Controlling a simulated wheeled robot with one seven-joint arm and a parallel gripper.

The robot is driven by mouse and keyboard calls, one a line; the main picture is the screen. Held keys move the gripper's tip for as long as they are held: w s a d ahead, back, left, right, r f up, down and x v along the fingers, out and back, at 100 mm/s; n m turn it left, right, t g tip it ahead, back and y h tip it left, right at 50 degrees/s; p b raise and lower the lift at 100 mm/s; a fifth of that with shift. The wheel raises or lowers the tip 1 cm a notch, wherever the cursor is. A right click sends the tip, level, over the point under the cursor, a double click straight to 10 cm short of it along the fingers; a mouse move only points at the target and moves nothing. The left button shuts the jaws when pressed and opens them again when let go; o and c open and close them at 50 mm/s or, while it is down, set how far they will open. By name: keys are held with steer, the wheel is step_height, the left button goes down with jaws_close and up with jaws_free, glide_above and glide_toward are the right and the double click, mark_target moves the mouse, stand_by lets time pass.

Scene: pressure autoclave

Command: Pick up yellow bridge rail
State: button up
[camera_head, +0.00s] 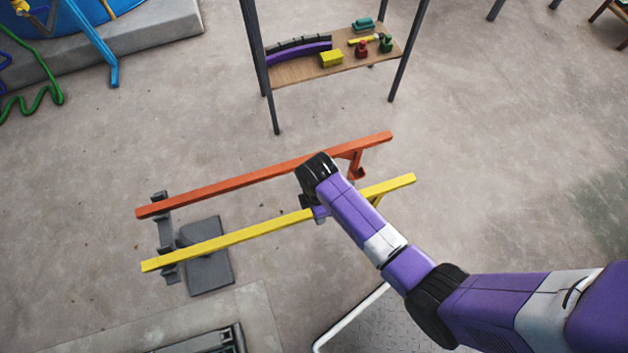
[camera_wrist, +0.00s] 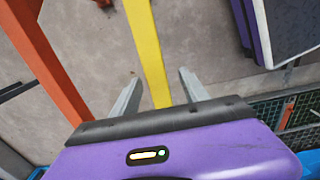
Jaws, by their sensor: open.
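The yellow bridge rail (camera_head: 225,240) is a long straight bar running from lower left to upper right in the head view. In the wrist view the yellow rail (camera_wrist: 147,50) passes between my two grey fingers. My gripper (camera_wrist: 159,76) is open, with one finger on each side of the rail and visible gaps to it. In the head view my wrist covers part of the rail, and the fingers are mostly hidden.
An orange-red rail (camera_head: 240,180) runs roughly parallel beyond the yellow one, close to my wrist. A grey bracket (camera_head: 164,238) and grey plate (camera_head: 212,262) are at the rails' left end. A wooden shelf (camera_head: 310,71) with small parts stands at the back.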

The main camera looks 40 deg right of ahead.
step_height(320, 180, down, 7)
steer(key=b, duration=0.3)
steer(key=shift+w+f, duration=0.15)
steer(key=shift+w, duration=0.1)
jaws_close()
stand_by(1.2)
